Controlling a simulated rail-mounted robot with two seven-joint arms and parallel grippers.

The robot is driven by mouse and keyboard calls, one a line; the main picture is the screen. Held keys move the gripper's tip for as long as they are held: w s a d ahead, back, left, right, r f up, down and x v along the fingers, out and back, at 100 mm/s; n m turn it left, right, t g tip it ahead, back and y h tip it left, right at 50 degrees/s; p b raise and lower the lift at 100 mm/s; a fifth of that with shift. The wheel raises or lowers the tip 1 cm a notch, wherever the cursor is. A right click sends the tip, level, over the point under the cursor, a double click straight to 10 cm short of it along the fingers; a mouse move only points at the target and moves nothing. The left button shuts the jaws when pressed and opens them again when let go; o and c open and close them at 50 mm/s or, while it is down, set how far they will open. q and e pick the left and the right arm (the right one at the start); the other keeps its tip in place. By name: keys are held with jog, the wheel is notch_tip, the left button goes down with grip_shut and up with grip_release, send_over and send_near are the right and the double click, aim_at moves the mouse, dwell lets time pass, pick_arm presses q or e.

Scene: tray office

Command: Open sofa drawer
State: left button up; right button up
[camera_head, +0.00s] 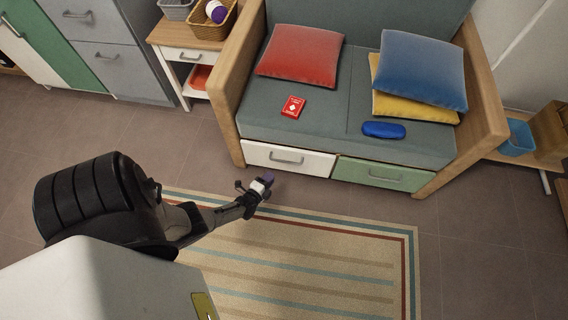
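The sofa (350,125) stands at the upper middle, with two drawers in its base. The left drawer (288,160) has a white front and a grey bar handle. The right drawer (383,175) has a green front and a similar handle. Both drawers look closed. My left gripper (262,186) is over the rug's far edge, in front of the white drawer and apart from its handle. My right gripper is out of view.
A striped rug (330,260) lies in front of the sofa. Red (302,54), blue (422,70) and yellow (415,105) cushions, a red card box (293,107) and a blue case (384,130) rest on the seat. A side table (185,55) stands left.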

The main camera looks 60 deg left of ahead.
aim_at(284, 161)
pick_arm(q)
jog(key=shift+b+x, duration=2.95)
jog(key=shift+x, duration=2.85)
jog(key=shift+d, duration=0.1)
grip_shut()
